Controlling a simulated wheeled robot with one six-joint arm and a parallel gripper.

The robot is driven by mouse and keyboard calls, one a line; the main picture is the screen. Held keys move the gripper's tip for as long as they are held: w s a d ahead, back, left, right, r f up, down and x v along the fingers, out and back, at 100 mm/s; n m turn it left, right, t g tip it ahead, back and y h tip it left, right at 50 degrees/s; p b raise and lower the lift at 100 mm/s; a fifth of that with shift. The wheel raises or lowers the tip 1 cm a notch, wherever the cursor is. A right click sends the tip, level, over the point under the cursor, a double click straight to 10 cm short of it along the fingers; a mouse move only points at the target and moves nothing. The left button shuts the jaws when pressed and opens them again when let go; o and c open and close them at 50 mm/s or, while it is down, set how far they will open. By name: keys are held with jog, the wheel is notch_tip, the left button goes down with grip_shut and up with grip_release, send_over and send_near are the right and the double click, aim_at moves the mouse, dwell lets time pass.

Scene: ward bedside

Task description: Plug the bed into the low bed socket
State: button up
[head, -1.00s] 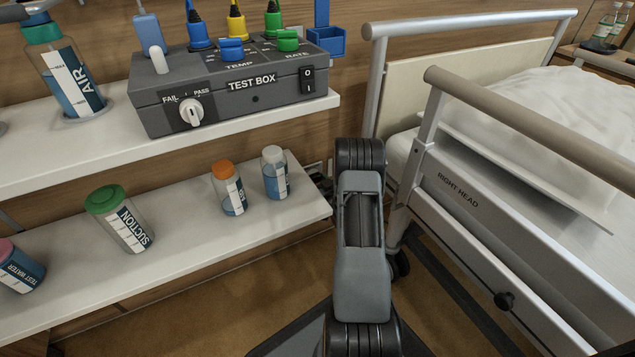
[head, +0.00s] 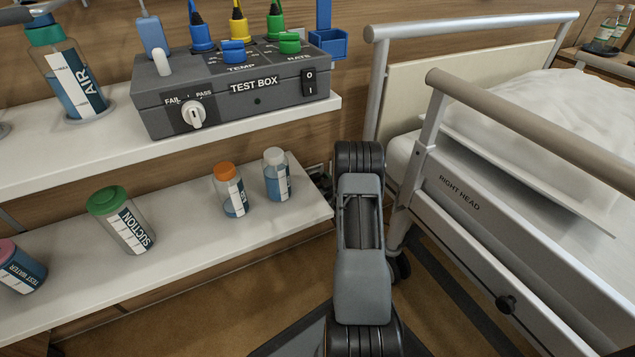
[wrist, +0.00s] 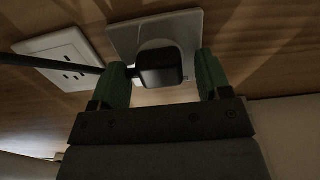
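In the wrist view a black plug (wrist: 160,69) sits against the face of a white round-recessed wall socket (wrist: 126,38). I cannot tell how deep its pins are. A black cable (wrist: 40,63) runs left from the plug. My gripper (wrist: 163,78) has one green finger on each side of the plug. A gap shows between the plug and the right finger, so the gripper looks open around it. In the head view the plug and fingertips are hidden behind my arm. The bed (head: 470,205), marked RIGHT HEAD, stands at the right.
A second white socket plate (wrist: 62,58) with dark slots is to the left. The lower shelf (head: 180,235) holds several bottles and ends close to my arm. A test box (head: 255,100) stands on the upper shelf. The bed rail (head: 520,125) is close on the right.

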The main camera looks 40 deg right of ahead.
jog(key=s+p, duration=0.1)
jog(key=s, duration=0.3)
jog(key=s+a+p, duration=0.1)
jog(key=s+p, duration=0.1)
jog(key=s, duration=0.3)
jog(key=s+a+p, duration=0.1)
jog(key=s, duration=0.3)
jog(key=shift+s, duration=0.4)
